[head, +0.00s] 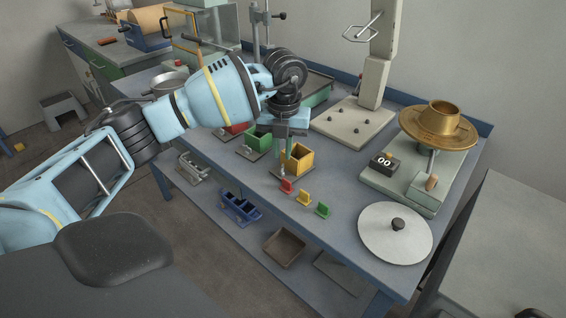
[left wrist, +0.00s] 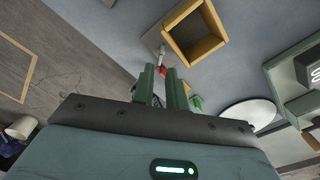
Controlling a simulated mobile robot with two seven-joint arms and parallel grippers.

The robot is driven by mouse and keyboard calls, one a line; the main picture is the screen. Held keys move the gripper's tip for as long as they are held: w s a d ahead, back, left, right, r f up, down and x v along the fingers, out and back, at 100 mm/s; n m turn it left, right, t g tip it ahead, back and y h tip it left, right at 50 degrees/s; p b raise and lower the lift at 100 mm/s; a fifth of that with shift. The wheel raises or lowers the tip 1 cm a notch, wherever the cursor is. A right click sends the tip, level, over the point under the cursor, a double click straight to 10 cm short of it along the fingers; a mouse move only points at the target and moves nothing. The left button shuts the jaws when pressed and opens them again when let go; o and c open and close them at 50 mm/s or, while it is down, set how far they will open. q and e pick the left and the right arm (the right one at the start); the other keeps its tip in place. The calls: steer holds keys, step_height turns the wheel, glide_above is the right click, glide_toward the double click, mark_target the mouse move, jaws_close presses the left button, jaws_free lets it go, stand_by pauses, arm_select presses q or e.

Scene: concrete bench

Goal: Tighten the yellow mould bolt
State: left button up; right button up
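The yellow mould (head: 298,159) is an open-topped square box on a grey plate on the bench. It also shows at the top of the left wrist view (left wrist: 188,40). A small grey metal part, apparently its bolt (left wrist: 158,50), sticks out beside the box. My left gripper (head: 284,147) is above and close to the mould, pointing down. In the left wrist view its two green fingers (left wrist: 163,72) stand apart with a narrow gap and nothing clearly held between them. I cannot tell whether they touch the bolt. My right gripper is not in view.
Green (head: 257,139) and red (head: 236,128) moulds stand left of the yellow one. Small red (head: 287,186), yellow (head: 304,197) and green (head: 322,210) pieces lie near the front edge. A scale-like stand (head: 418,178) and white disc (head: 395,234) are at right.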

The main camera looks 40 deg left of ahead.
mark_target(282, 169)
arm_select(q)
step_height(282, 169, down, 4)
steer(key=shift+r, duration=0.1)
steer(key=shift+f, duration=0.6)
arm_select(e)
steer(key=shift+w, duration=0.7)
arm_select(q)
jaws_close()
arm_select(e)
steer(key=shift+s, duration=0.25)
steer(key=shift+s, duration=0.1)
